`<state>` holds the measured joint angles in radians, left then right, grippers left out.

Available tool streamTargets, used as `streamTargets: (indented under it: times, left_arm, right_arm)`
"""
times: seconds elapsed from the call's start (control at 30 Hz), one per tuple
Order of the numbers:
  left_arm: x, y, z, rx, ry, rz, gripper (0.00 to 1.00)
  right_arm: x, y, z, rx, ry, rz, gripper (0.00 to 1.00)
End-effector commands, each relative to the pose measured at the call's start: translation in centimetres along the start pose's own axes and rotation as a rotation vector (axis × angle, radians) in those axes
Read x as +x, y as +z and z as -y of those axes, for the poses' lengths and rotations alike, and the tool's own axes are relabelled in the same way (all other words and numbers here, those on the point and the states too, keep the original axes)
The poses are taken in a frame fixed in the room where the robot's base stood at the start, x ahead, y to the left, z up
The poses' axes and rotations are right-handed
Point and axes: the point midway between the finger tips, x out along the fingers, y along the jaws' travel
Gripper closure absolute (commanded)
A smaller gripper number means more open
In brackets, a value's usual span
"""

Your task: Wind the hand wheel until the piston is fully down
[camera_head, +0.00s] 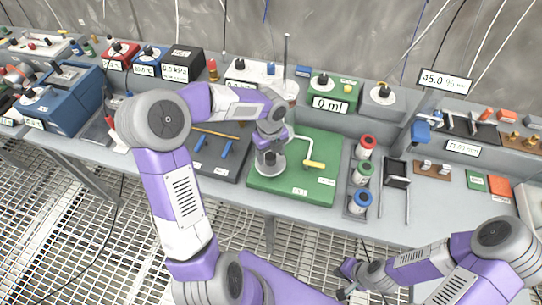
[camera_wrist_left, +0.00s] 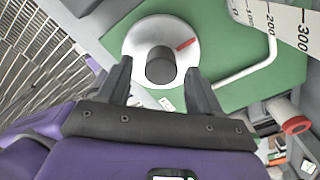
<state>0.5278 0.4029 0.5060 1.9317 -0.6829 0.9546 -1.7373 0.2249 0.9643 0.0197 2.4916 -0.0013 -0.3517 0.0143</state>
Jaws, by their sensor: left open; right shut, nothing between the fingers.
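The hand wheel is a pale disc (camera_wrist_left: 135,40) with a grey central knob (camera_wrist_left: 160,68) and a red mark in the left wrist view. In the head view the wheel (camera_head: 270,172) sits on the left part of a green board (camera_head: 318,150), partly hidden by my left gripper (camera_head: 267,152). My left gripper (camera_wrist_left: 158,72) is open, its fingers on either side of the knob; contact cannot be told. A clear cylinder (camera_head: 292,90) with a dark upright rod (camera_head: 287,55) stands behind; its scale (camera_wrist_left: 287,18) shows in the wrist view. The piston is not clearly visible. My right gripper (camera_head: 345,290) is shut and empty, low in front of the bench.
A bent white tube (camera_head: 302,143) and a yellow-handled part (camera_head: 314,165) lie on the board. A "0 ml" display (camera_head: 330,104) stands behind. Red, green and blue capped bottles (camera_head: 361,174) stand to the right. A dark tray (camera_head: 222,160) with tools lies left.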

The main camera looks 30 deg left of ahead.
Motion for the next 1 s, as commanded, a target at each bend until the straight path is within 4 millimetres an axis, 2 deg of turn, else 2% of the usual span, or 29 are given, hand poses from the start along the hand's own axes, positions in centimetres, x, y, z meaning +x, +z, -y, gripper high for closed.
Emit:
streamTargets:
  times: [0.03, 0.13, 0.47, 0.83, 1.0]
  left_arm:
    - [0.9, 0.0, 0.0, 0.001, 0.001, -0.002, 0.36]
    - [1.6, 0.0, 0.0, -0.001, 0.0, -0.002, 0.36]
    - [1.8, 0.0, 0.0, -0.001, 0.0, 0.0, 0.36]
    - [1.8, 0.0, 0.0, -0.001, 0.0, 0.0, 0.91]
    - [1.8, 0.0, 0.0, -0.009, 0.0, 0.0, 0.91]
  right_arm:
    - [0.3, 0.0, -0.1, 0.0, 0.0, -0.001, 1.0]
    - [0.5, -0.1, -0.2, 0.0, 0.0, -0.001, 1.0]
    - [0.5, -0.1, -0.2, 0.0, 0.0, -0.001, 1.0]
    - [0.5, -0.1, -0.2, 0.0, 0.0, -0.001, 1.0]
    - [0.5, -0.1, -0.2, 0.0, 0.0, -0.001, 1.0]
